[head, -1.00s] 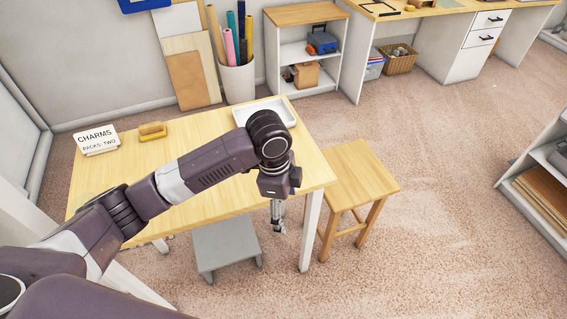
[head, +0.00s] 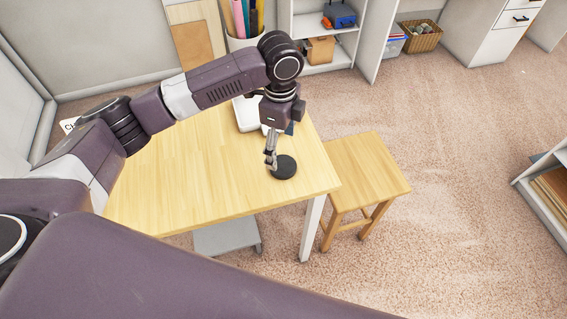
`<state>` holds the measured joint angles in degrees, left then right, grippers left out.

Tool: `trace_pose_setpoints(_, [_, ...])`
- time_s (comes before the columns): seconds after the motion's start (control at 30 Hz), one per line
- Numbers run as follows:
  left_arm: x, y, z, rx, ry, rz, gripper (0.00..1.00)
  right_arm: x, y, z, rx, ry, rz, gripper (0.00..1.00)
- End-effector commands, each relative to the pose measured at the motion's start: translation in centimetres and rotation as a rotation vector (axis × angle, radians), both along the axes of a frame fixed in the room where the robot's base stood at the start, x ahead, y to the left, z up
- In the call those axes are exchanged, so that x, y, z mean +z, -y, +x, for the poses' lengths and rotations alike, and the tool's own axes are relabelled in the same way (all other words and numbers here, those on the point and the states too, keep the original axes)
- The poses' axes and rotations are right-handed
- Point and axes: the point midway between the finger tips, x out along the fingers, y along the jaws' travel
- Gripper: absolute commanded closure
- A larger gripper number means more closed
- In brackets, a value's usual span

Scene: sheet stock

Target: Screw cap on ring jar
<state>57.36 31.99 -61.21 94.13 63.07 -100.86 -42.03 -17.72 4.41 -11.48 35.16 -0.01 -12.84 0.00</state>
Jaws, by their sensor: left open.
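A dark round disc (head: 284,167) lies on the light wooden table (head: 190,175) near its right edge. It may be the cap, but I cannot tell, and no jar shows clearly. My left gripper (head: 271,160) points down just left of the disc and partly overlaps its edge in the picture. The gripper is open, and I see nothing held in it. I cannot tell whether it touches the disc. My right gripper is out of view.
A white tray (head: 242,122) lies at the table's back right, partly hidden by my left arm. A wooden stool (head: 367,170) stands right of the table. The table's middle and front are bare.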

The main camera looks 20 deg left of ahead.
Motion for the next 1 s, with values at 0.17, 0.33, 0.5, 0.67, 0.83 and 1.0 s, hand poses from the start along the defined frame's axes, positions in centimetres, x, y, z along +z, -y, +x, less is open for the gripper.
trace_pose_setpoints(0.17, [-1.2,0.0,-0.1,0.001,-0.003,0.000,0.25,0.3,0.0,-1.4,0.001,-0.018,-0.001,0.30])
trace_pose_setpoints(0.33, [-2.6,0.0,0.0,0.001,-0.001,0.000,0.25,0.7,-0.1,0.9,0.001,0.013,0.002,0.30])
trace_pose_setpoints(0.5, [-2.6,0.0,0.0,0.000,0.001,-0.001,0.25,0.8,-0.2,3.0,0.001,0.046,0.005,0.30])
trace_pose_setpoints(0.67, [-3.2,-0.1,0.0,0.000,-0.003,0.000,0.25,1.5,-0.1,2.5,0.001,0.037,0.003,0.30])
trace_pose_setpoints(0.83, [-5.8,-0.3,0.2,0.001,-0.003,0.001,0.25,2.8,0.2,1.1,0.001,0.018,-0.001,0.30])
trace_pose_setpoints(1.0, [-7.6,-0.2,0.2,0.000,0.000,0.000,0.25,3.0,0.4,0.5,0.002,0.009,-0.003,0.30])
